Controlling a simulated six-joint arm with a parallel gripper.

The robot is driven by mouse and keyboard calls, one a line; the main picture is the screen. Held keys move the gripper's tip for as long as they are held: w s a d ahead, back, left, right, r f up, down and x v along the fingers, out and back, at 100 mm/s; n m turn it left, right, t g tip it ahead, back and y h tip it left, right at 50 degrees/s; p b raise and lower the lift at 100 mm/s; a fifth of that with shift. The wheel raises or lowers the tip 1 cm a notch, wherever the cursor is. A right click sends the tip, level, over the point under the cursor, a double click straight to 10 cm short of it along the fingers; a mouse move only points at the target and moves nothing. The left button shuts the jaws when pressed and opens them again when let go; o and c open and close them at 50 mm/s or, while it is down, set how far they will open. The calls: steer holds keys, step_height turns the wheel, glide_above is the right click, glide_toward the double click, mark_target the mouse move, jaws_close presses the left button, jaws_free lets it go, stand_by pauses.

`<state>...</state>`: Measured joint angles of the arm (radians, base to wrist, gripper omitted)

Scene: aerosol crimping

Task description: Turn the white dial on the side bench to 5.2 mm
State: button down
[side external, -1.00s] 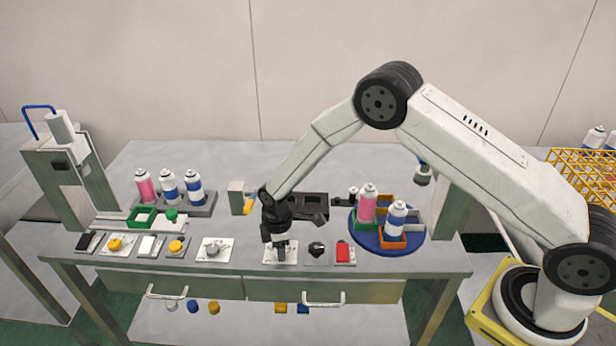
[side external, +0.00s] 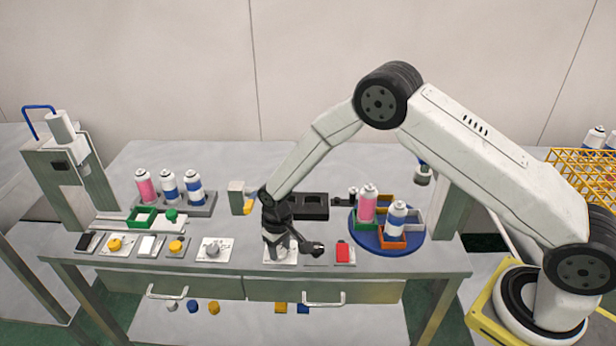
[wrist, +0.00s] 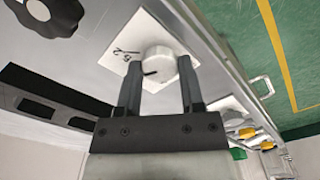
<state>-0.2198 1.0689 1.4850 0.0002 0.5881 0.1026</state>
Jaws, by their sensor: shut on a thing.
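The white dial (wrist: 160,64) is a round knob on a square white plate (wrist: 152,28) in the wrist view. A dark pointer line on it points left, near the printed mark "5.2" (wrist: 127,54); exact alignment is hard to judge. My gripper (wrist: 158,84) has one finger on each side of the dial and is shut on it. In the side view, my gripper (side external: 279,249) points down over the plate (side external: 270,258) at the bench front. The dial is hidden there by the gripper.
A black knob (wrist: 45,12) is close beside the plate. A red block (side external: 343,252) and a blue turntable with spray cans (side external: 387,240) stand to the right. Another dial (side external: 212,249) and yellow knobs (side external: 115,244) are to the left. A black tray (side external: 311,206) lies behind.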

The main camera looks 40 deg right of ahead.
mark_target(280, 251)
steer(key=m, duration=0.5)
stand_by(0.5)
steer(key=shift+c, duration=1.1)
jaws_free()
steer(key=shift+r, duration=0.1)
steer(key=shift+r, duration=3.8)
